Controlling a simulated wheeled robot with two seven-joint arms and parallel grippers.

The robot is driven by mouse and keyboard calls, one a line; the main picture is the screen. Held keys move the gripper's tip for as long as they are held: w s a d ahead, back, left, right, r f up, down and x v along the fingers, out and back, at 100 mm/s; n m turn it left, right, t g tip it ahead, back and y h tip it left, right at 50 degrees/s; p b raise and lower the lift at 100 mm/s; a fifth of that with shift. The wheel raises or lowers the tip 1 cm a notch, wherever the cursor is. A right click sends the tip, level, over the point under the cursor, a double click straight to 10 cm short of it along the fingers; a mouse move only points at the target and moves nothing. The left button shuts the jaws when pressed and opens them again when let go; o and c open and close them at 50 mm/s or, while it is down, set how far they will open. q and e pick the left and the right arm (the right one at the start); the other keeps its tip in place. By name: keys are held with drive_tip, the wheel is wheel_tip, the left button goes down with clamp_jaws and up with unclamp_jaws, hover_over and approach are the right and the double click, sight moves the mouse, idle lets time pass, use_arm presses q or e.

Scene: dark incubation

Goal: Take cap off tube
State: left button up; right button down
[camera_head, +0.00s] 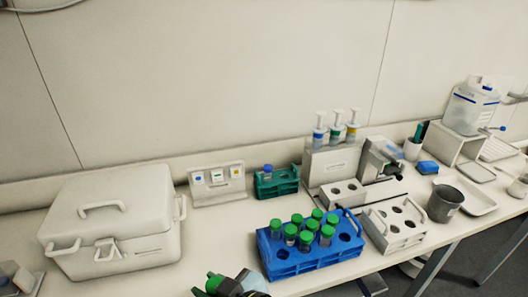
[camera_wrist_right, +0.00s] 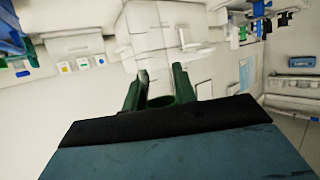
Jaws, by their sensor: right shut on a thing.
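My right gripper (camera_head: 212,283) is at the bottom edge of the head view, left of the blue rack and in front of the bench. My left gripper is not in view.
A white lidded box (camera_head: 118,222) stands at the left. A teal rack (camera_head: 277,188) holds a blue-capped tube (camera_head: 268,169). A white rack (camera_head: 392,240) and a grey cup (camera_head: 444,204) stand right of the blue rack.

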drive_tip(key=w+d+f+m+t+h+b, duration=0.1)
drive_tip(key=w+d+m+t+h+b, duration=0.1)
drive_tip(key=d, duration=0.8)
drive_tip(key=w+d+f+m+t+h+b, duration=0.1)
drive_tip(key=w+d+m+h+b, duration=0.2)
drive_tip(key=d, duration=0.7)
drive_tip(key=w+d+f+m+t+h+b, duration=0.2)
drive_tip(key=d+m+h+b, duration=0.3)
drive_tip(key=d, duration=0.5)
drive_tip(key=shift+w+d+m+t+h+b, duration=0.3)
drive_tip(key=shift+d+m+h+b, duration=0.15)
drive_tip(key=shift+b, duration=0.4)
drive_tip(key=shift+a, duration=0.1)
